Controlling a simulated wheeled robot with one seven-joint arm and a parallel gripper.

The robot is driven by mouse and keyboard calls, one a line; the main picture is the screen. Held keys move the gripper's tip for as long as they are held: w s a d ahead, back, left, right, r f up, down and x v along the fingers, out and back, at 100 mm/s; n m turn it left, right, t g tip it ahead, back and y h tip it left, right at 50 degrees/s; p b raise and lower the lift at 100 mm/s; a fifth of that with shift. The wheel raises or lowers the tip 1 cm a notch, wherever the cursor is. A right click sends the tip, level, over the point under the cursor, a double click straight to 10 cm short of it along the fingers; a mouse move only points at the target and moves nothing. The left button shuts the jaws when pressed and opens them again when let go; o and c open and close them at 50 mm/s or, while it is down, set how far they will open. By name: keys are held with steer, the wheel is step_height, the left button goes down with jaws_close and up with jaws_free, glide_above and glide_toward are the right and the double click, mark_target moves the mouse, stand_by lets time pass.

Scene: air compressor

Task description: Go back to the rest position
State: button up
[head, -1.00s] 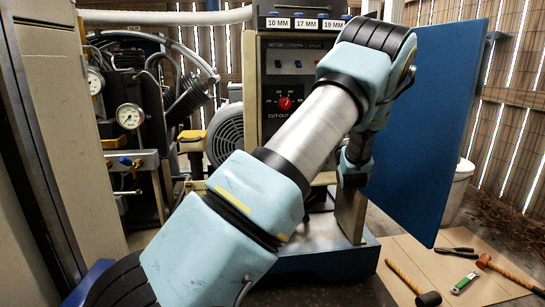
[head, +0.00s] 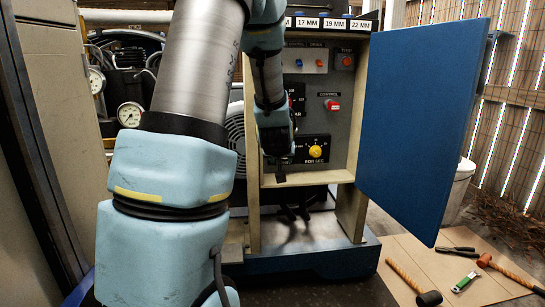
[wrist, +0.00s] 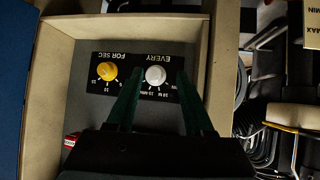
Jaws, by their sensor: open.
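My gripper (head: 280,175) hangs in front of the open control cabinet, left of the yellow FOR SEC knob (head: 315,152). In the wrist view my gripper (wrist: 160,72) shows two dark green fingers spread apart with nothing held between them. The wrist picture is upside down. There, the white EVERY knob (wrist: 155,75) lies behind the gap between the fingers, and the yellow knob (wrist: 108,72) is to their left. I cannot tell whether a finger touches the panel. My arm covers the left of the cabinet in the head view.
The blue cabinet door (head: 420,130) stands open at right. A red control switch (head: 332,104) is on the panel. Pressure gauges (head: 130,114) are at left. A mallet (head: 415,282), pliers (head: 455,250) and a green-handled tool (head: 465,282) lie on cardboard at lower right.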

steer(key=s+a+f+g, duration=0.2)
steer(key=s+a+g, duration=0.1)
steer(key=s, duration=0.5)
steer(key=s+a+f+g+y, duration=0.1)
steer(key=s+a+f+g, duration=0.15)
steer(key=s, duration=0.55)
steer(key=s+a+f+g, duration=0.1)
steer(key=s+a+g, duration=0.3)
steer(key=s, duration=0.5)
step_height(320, 180, up, 37)
steer(key=p, duration=3.7)
steer(key=shift+s+d+r+m, duration=0.15)
steer(key=shift+r+m, duration=0.05)
steer(key=shift+m, duration=0.1)
